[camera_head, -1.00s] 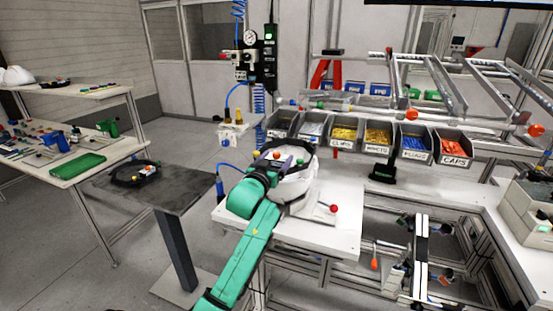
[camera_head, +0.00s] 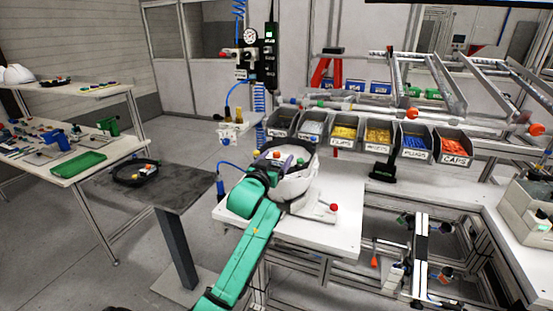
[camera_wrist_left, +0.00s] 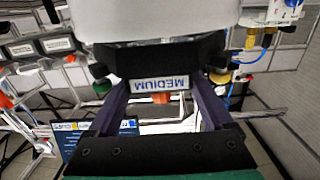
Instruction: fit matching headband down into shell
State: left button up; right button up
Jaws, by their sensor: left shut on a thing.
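A white helmet shell (camera_head: 297,187) sits on the white bench, and a black headband (camera_head: 312,149) with coloured knobs lies at its top rim. My left gripper (camera_head: 284,163) reaches over the near left side and is shut on the headband. In the left wrist view the headband (camera_wrist_left: 205,51) carries a label reading MEDIUM, upside down, between my fingers (camera_wrist_left: 160,88). The white shell (camera_wrist_left: 150,18) lies against the band there. I cannot tell how deep the band sits in the shell. My right gripper is not in view.
Labelled bins (camera_head: 378,136) stand behind the shell. A white stand with a red knob (camera_head: 334,208) is at its right. Another black headband (camera_head: 135,172) lies on a dark pedestal (camera_head: 185,193). A side table with a green tray (camera_head: 78,164) is at the left.

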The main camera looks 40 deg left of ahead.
pick_arm(q)
jog(key=shift+f+b, duration=0.8)
jog(key=shift+f, duration=0.6)
jog(key=o, duration=1.2)
jog(key=b+v, duration=0.4)
jog(key=v, duration=1)
jog(key=shift+s+d, duration=0.2)
jog(key=shift+s, duration=0.15)
